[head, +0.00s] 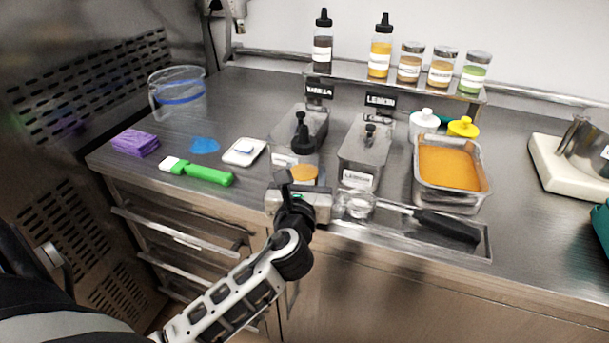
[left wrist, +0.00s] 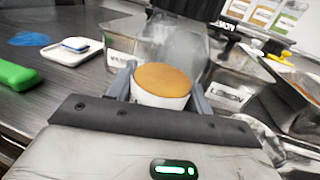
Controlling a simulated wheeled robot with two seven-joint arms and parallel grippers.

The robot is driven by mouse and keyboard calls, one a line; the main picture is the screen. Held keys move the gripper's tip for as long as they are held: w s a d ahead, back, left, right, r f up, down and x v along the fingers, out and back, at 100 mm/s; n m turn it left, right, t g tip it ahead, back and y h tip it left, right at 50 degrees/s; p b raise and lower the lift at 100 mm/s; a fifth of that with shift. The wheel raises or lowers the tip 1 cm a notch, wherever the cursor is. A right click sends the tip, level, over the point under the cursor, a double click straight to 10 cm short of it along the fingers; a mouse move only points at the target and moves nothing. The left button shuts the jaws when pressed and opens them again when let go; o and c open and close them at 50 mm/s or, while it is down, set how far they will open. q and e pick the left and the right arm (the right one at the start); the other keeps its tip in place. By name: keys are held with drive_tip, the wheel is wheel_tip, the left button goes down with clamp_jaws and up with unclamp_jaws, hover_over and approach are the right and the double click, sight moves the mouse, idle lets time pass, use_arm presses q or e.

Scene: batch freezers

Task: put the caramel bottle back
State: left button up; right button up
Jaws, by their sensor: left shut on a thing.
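The caramel bottle (head: 304,174), amber with a white label and a black nozzle cap, is in my left gripper (head: 299,188). Its cap shows above the amber part, in front of the vanilla tub. In the left wrist view, the bottle (left wrist: 163,78) sits between the two fingers (left wrist: 160,92), which are shut on it. The rear shelf (head: 345,82) carries a dark bottle (head: 322,45) and a yellow bottle (head: 380,50), both upright with black caps, with a gap between them. My right gripper is not in view.
Several jars (head: 440,70) stand at the shelf's right. Below are the vanilla tub (head: 315,125), lemon tub (head: 362,150) and orange-filled pan (head: 450,168). A tray (head: 480,245) with a black-handled scoop (head: 445,227) lies along the front. A clear jug (head: 178,90) stands left.

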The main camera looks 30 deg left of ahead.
use_arm(q)
drive_tip(key=shift+f, duration=0.15)
drive_tip(key=o, duration=1)
drive_tip(key=b+v, duration=0.1)
drive_tip(key=v, duration=1.1)
